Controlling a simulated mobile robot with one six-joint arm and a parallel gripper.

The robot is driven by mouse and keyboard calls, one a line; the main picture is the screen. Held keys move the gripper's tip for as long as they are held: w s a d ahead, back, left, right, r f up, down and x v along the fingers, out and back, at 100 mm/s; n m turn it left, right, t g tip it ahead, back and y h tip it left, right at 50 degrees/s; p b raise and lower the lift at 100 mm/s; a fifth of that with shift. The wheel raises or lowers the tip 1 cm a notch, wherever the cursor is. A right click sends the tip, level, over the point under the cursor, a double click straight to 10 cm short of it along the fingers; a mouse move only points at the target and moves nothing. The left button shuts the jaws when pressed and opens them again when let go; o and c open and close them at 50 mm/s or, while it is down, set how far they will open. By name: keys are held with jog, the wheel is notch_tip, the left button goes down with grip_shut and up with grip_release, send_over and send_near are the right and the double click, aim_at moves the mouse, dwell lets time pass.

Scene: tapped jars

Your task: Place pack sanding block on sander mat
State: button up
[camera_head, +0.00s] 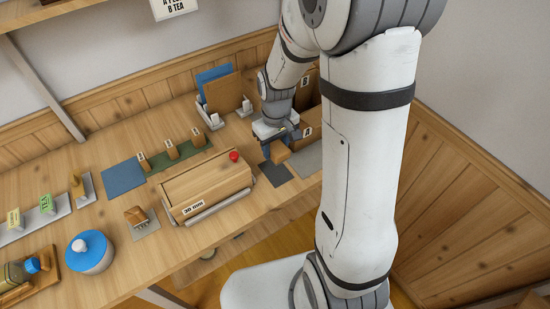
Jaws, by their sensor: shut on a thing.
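My gripper (279,144) is at the back right of the bench, pointing down. It is shut on a small tan block (281,153), which I take to be the pack sanding block. The block is over or just behind a dark grey mat (275,174); I cannot tell whether it touches the mat. A lighter grey mat (308,159) lies to the right, partly hidden by my arm. A blue mat (122,177) lies farther left. No mat carries a readable sander label. Part of the block is hidden by the gripper.
A wooden box with a red knob (207,188) stands left of the dark mat. A green strip (187,153) holds several labelled blocks. A rack with blue and brown boards (222,92) stands behind. A blue-lidded jar (90,252) stands at front left.

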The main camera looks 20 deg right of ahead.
aim_at(276, 145)
notch_tip(276, 145, down, 9)
jog(key=shift+s+r, duration=0.1)
dwell(0.3)
jog(key=o, duration=0.9)
notch_tip(276, 145, up, 12)
jog(key=s+r+m+t, duration=0.1)
jog(key=s+r, duration=0.3)
jog(key=s+r+m+t, duration=0.1)
jog(key=s+r, duration=0.3)
jog(key=s, duration=0.1)
jog(key=s+d+r+m+t, duration=0.1)
jog(key=s+r, duration=0.4)
jog(key=shift+r+m, duration=0.1)
jog(key=shift+m, duration=0.3)
